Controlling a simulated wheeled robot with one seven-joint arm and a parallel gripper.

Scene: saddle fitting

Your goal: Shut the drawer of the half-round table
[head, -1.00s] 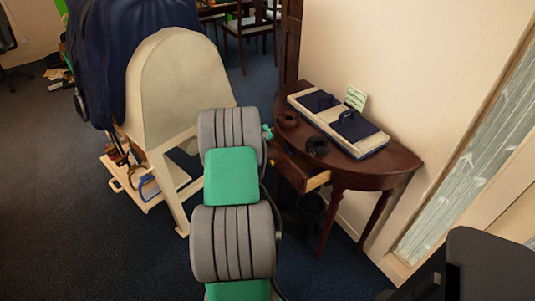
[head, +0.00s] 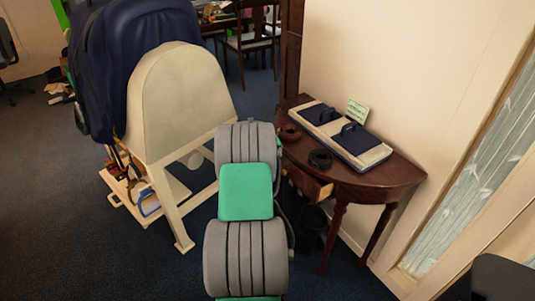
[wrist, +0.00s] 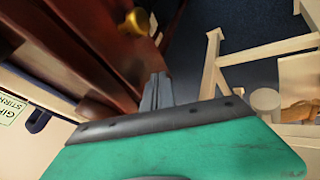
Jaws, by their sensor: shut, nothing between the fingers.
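The dark brown half-round table (head: 400,178) stands against the wall at the right in the head view. Its drawer (head: 309,181) sticks out a little, with a strip of pale side (head: 326,190) showing. In the wrist view the dark drawer front and its brass knob (wrist: 137,22) are close up. My gripper (wrist: 156,90) is shut and empty, with its fingertips close to the dark wood below the knob. I cannot tell whether they touch it. In the head view my gripper is hidden behind my own arm.
A pale tray with navy pads (head: 341,135), a dark ring (head: 320,158) and a green-lettered card (head: 357,110) are on the tabletop. A cream saddle stand (head: 180,100) with a navy bag (head: 95,60) stands at the left. A dark bin (head: 312,222) is under the table.

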